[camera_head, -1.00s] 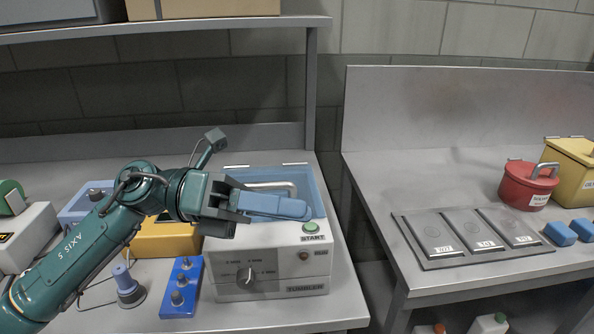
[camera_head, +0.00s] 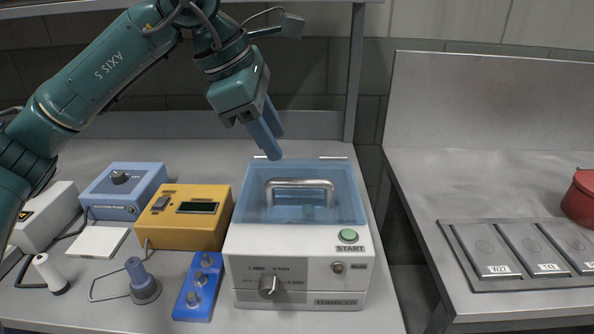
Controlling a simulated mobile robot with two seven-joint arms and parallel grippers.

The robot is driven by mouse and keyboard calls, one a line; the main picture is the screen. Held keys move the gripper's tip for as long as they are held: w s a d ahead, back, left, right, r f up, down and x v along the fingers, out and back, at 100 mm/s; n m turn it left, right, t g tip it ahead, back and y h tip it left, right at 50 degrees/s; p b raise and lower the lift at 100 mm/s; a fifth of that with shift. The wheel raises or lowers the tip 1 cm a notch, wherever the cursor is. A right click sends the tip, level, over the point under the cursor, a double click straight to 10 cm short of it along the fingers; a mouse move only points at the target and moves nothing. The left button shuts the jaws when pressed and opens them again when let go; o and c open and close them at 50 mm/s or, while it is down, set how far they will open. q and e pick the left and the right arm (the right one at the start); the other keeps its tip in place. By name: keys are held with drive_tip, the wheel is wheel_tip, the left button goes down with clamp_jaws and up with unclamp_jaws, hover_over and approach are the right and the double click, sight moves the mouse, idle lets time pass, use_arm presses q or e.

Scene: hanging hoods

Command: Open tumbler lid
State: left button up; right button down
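The tumbler (camera_head: 255,243) is a white box with a dial, a green START button and a TUMBLER label, standing on the left bench. Its translucent blue lid (camera_head: 254,208) lies closed on top, with a grey bar handle (camera_head: 300,184) across it. My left gripper (camera_head: 276,143) is above the lid's back left corner, up and left of the handle. Its blue fingers point down and hold nothing that I can see; their gap is unclear from this angle. My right gripper is not in view.
A yellow box (camera_head: 182,235), a blue device (camera_head: 122,208) and a blue knob panel (camera_head: 198,290) stand left of the tumbler. A shelf post (camera_head: 354,75) rises behind. Right of a gap, another bench holds a dark tray (camera_head: 470,285) and a red pot (camera_head: 583,198).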

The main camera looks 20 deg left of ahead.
sight(299, 180)
use_arm(q)
drive_tip(key=x, duration=0.8)
drive_tip(key=shift+w+d+f, duration=0.1)
drive_tip(key=shift+f, duration=0.15)
clamp_jaws()
